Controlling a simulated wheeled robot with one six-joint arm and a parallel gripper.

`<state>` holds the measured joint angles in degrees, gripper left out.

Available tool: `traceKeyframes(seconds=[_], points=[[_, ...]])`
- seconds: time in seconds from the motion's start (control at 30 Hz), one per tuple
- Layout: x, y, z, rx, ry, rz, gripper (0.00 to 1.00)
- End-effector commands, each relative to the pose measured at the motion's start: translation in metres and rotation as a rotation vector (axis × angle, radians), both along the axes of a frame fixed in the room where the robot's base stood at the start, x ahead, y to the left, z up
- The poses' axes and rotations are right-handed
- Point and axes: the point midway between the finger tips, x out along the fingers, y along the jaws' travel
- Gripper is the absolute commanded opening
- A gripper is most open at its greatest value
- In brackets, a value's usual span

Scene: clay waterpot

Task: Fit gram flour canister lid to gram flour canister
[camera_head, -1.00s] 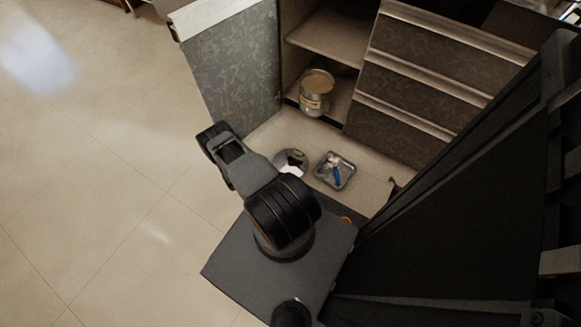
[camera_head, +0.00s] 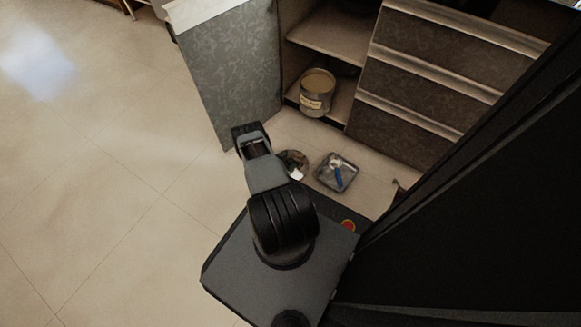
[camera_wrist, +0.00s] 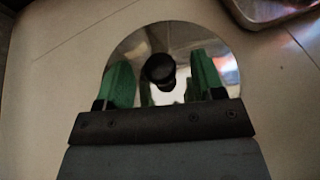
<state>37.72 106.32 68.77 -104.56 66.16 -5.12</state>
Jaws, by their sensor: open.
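The canister lid (camera_wrist: 185,38) is a shiny round metal disc with a black knob (camera_wrist: 160,68). It lies flat on the floor; in the head view the lid (camera_head: 291,158) is partly hidden behind my arm. My gripper (camera_wrist: 163,72) is open over the lid, its two green fingers on either side of the knob with a gap on both sides. In the head view the fingers are hidden. The gram flour canister (camera_head: 317,88), pale, round, labelled and open-topped, stands upright on the low shelf of the open cabinet.
A square metal tray (camera_head: 349,164) with a blue-handled item (camera_head: 338,177) lies right of the lid. The open cabinet door (camera_head: 230,75) rises behind my arm, and drawers (camera_head: 420,85) stand right of the canister. Floor at left is clear.

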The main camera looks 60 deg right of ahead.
Motion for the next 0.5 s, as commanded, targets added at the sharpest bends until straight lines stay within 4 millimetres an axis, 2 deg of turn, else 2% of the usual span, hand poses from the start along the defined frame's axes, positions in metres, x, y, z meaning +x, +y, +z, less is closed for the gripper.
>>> traceKeyframes(seconds=[0.2,0.43,0.5], points=[[-0.006,-0.015,-0.007,0.0,0.0,-0.001,0.62],[-0.006,-0.016,-0.007,0.0,0.001,0.0,0.62],[-0.006,-0.016,-0.007,0.0,0.001,0.0,0.57]])
